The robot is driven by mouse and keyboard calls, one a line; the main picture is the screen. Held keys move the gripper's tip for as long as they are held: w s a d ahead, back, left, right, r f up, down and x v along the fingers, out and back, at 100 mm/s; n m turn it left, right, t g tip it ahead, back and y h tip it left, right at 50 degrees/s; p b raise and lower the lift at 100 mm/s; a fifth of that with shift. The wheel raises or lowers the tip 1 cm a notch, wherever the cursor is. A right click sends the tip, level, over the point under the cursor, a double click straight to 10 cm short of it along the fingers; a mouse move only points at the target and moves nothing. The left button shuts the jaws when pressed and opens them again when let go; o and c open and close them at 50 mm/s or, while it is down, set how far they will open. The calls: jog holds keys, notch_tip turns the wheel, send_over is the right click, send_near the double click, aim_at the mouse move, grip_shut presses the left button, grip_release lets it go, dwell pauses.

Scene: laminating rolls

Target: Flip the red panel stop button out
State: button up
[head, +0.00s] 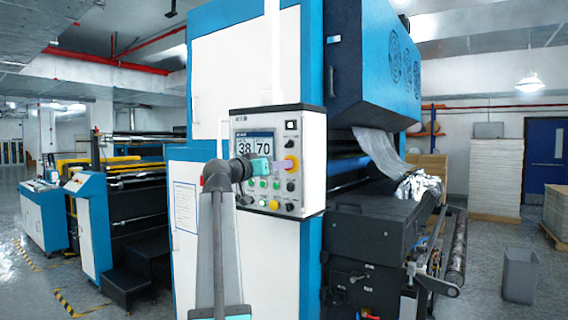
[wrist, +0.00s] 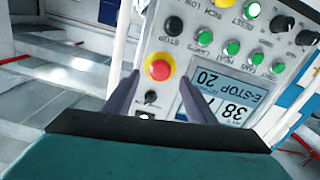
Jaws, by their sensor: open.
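The red stop button (wrist: 159,67) is a red mushroom head on a yellow collar, on the light panel face. In the wrist view it sits between the spread fingertips of my gripper (wrist: 159,77), with a visible gap on each side. My gripper is open and nothing is held. In the head view my gripper (head: 286,165) is in front of the right side of the control panel (head: 232,190) and largely hides the button there. Whether the fingers touch the panel cannot be told.
A display (wrist: 222,92) reading "E-STOP" is right of the button in the wrist view. A black rotary switch (wrist: 151,97) and a black STOP button (wrist: 173,26) are close by. Several green buttons and black knobs fill the panel. The laminating machine's blue hood (head: 375,60) juts out at right.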

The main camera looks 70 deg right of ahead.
jog(key=shift+p+x, duration=0.55)
jog(key=shift+x, duration=2)
grip_shut()
